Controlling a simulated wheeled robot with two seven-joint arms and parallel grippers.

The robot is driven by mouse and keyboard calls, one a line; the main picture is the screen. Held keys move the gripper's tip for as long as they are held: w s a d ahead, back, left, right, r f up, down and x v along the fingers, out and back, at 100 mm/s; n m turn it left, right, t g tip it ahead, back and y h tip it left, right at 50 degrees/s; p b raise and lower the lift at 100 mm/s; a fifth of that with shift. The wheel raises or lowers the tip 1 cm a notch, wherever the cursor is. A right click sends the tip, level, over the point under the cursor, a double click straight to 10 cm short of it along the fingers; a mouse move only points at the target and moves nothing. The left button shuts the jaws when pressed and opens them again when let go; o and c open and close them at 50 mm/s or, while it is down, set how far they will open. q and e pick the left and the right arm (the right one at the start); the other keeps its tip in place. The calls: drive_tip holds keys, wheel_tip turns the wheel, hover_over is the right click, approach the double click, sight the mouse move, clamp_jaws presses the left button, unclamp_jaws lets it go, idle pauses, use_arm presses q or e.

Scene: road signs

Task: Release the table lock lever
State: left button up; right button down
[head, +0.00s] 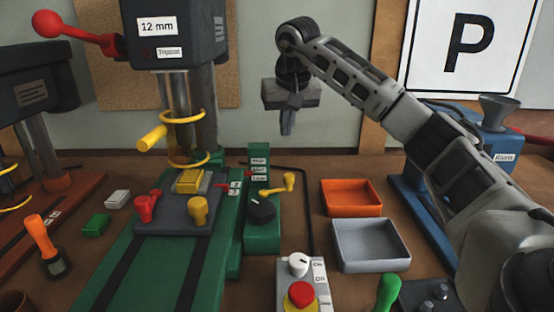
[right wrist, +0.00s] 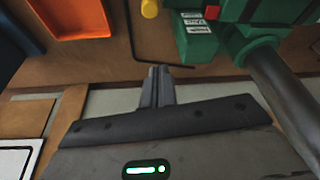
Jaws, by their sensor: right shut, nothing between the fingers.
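The drill press (head: 170,30) labelled 12 mm stands at the back left. A yellow grip (head: 152,138) sticks out left from its column beside yellow rings. A yellow-knobbed lever (head: 278,187) sits by a black dial (head: 262,208) on the green base; part of a yellow knob (right wrist: 150,8) shows in the right wrist view. I cannot tell for certain which is the table lock lever. My right gripper (head: 286,130) is shut and empty, raised in the air to the right of the column, touching nothing visible. Its fingers (right wrist: 156,72) point down over the bench. My left gripper is out of view.
An orange tray (head: 352,212) and a grey tray (head: 405,245) lie to the right. A control box (head: 290,268) with a red button stands in front. A vise (head: 172,222) with red and yellow knobs sits on the green bed. A second press (head: 30,95) stands left.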

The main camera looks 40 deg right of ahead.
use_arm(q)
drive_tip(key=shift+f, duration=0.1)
use_arm(e)
wheel_tip(320, 180, down, 10)
drive_tip(key=shift+s+a+r, duration=0.15)
drive_tip(key=shift+s+a, duration=0.05)
drive_tip(key=shift+s, duration=0.1)
idle(0.4)
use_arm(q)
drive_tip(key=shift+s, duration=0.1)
